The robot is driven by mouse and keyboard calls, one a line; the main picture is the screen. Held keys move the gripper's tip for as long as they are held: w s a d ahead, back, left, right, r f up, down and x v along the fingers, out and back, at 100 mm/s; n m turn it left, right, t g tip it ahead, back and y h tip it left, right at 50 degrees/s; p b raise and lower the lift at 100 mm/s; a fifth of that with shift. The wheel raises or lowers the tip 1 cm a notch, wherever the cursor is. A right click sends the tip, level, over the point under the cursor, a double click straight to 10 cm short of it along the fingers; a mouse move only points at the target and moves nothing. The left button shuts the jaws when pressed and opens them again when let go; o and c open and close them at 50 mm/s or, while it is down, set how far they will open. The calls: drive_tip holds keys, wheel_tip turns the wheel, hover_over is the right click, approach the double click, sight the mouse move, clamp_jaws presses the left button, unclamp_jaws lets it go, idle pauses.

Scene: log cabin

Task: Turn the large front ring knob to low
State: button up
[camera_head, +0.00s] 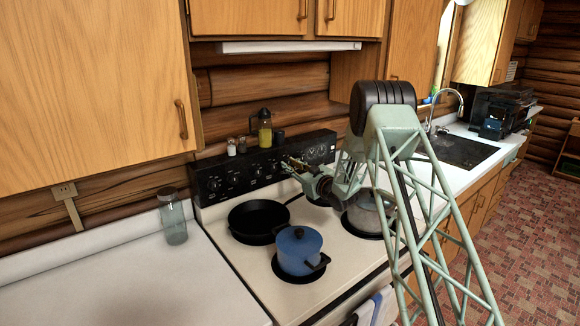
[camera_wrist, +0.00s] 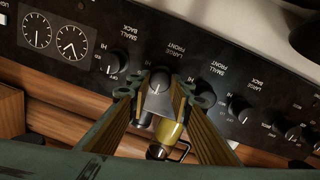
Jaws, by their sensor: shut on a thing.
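The stove's black control panel (camera_wrist: 75,65) appears upside down in the wrist view, with a row of dark knobs. The large front knob (camera_wrist: 158,100) is between the two fingers of my gripper (camera_wrist: 160,88), under a label that seems to read LARGE FRONT. My gripper is shut on this knob, one finger on each side. The fingers hide much of the dial markings, so I cannot tell its exact setting. In the head view, my gripper (camera_head: 291,164) reaches the panel (camera_head: 220,180) from the right, and the knob is hidden there.
A black skillet (camera_head: 258,219), a blue pot (camera_head: 299,249) and a grey pot (camera_head: 368,212) stand on the stove top below my arm. A yellow-filled jug (camera_head: 265,130) and shakers (camera_head: 232,147) stand on the panel's top. A glass jar (camera_head: 173,218) is on the left counter.

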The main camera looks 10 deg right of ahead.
drive_tip(key=shift+m, duration=0.4)
drive_tip(key=shift+d+m+b, duration=0.1)
drive_tip(key=shift+m+b, duration=0.3)
drive_tip(key=shift+m, duration=3)
drive_tip(key=o, duration=0.8)
drive_tip(key=shift+o, duration=0.2)
drive_tip(key=shift+d, duration=0.1)
drive_tip(key=v, duration=1.2)
drive_tip(key=shift+r, duration=0.25)
